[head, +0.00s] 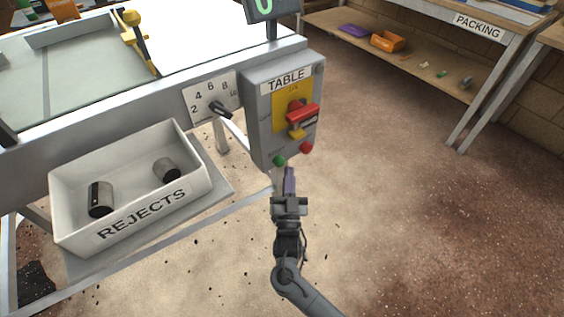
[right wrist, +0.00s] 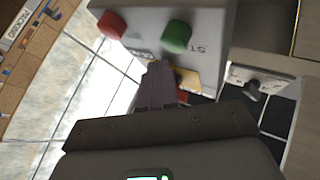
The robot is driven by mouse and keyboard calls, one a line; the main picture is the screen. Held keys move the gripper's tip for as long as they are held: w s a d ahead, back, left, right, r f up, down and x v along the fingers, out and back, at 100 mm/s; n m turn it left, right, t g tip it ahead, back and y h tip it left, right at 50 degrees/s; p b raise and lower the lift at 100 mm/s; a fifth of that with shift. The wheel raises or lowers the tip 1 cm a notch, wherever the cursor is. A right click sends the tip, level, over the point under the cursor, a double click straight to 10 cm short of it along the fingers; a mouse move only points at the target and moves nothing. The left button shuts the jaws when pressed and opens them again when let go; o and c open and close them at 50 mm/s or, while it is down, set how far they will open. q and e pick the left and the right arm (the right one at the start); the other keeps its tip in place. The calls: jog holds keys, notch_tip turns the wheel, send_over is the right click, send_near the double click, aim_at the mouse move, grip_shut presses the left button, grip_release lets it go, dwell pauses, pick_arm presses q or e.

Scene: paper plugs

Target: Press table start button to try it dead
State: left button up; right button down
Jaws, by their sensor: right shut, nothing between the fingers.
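The grey TABLE control box (head: 262,124) hangs on the side of the table frame. Its green start button (head: 279,160) is at the bottom left of the face, with a red button (head: 306,147) to its right. Above them a red switch handle (head: 302,114) sits on a yellow plate with a padlock-like yellow piece. My right gripper (head: 289,174) is shut and empty, pointing up just below the green button. In the right wrist view its fingertips (right wrist: 158,72) are near the green button (right wrist: 176,37) and the red button (right wrist: 111,25); I cannot see contact. My left gripper is not in view.
A white REJECTS bin (head: 185,197) with two dark cylinders stands left of the box. A numbered dial (head: 213,99) is beside the box. A PACKING bench (head: 478,25) is at the back right. The floor right of the box is clear.

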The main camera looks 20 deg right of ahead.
jog(key=shift+s+d+p, duration=0.3)
jog(key=shift+s+p, duration=0.3)
jog(key=shift+s, duration=0.15)
jog(key=shift+s+d+p, duration=0.25)
jog(key=shift+s+p, duration=0.3)
jog(key=shift+s, duration=0.25)
jog(key=shift+s+d+p, duration=0.3)
jog(key=shift+s+p, duration=0.3)
jog(key=shift+s, duration=0.15)
